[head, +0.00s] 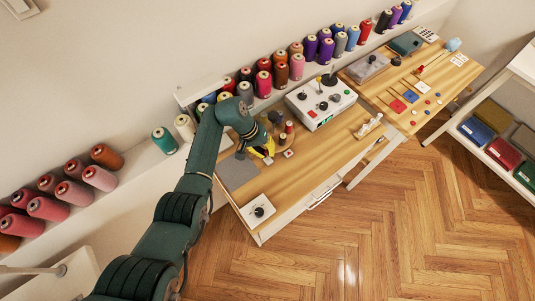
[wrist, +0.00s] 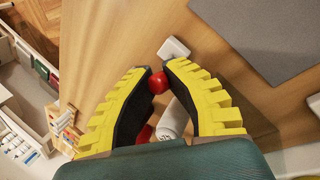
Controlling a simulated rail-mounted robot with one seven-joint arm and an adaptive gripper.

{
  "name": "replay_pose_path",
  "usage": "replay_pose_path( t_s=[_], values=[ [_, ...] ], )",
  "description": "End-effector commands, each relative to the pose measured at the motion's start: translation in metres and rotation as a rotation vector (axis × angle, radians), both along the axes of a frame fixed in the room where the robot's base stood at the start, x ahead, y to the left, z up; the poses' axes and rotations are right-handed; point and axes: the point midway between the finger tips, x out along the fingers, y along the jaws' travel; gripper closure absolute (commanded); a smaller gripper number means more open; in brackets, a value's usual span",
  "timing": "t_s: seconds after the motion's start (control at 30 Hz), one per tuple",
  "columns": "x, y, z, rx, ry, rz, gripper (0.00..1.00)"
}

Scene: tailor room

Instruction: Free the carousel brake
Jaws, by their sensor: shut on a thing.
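My gripper (head: 265,153) is over the left wooden table, beside the round wooden carousel (head: 277,139) that carries a few thread spools. In the wrist view its yellow-and-black fingers (wrist: 158,79) are closed around a red ball knob (wrist: 158,83), which sits between the fingertips. A small white block (wrist: 173,49) lies just beyond the fingertips. I take the red knob to be the brake's handle; its stem and base are hidden. A white spool (wrist: 172,121) and part of a red one (wrist: 145,132) show between the fingers, close to the gripper.
A white control box (head: 320,102) with knobs and buttons stands behind the carousel. A grey mat (head: 238,173) and a white plate with a black knob (head: 257,210) lie toward the left end. Spools line the back shelf (head: 252,104).

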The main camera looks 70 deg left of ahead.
Motion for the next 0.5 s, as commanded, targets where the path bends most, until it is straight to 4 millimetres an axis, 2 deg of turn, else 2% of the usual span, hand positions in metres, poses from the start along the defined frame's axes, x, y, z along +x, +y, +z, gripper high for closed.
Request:
replay_pose_path(
  t_s=[0.47,0.5],
  values=[
    [-0.0002,0.0004,-0.0005,-0.019,-0.006,0.0,1.0],
    [-0.0002,0.0003,-0.0005,-0.019,-0.006,0.0,0.84]
  ],
)
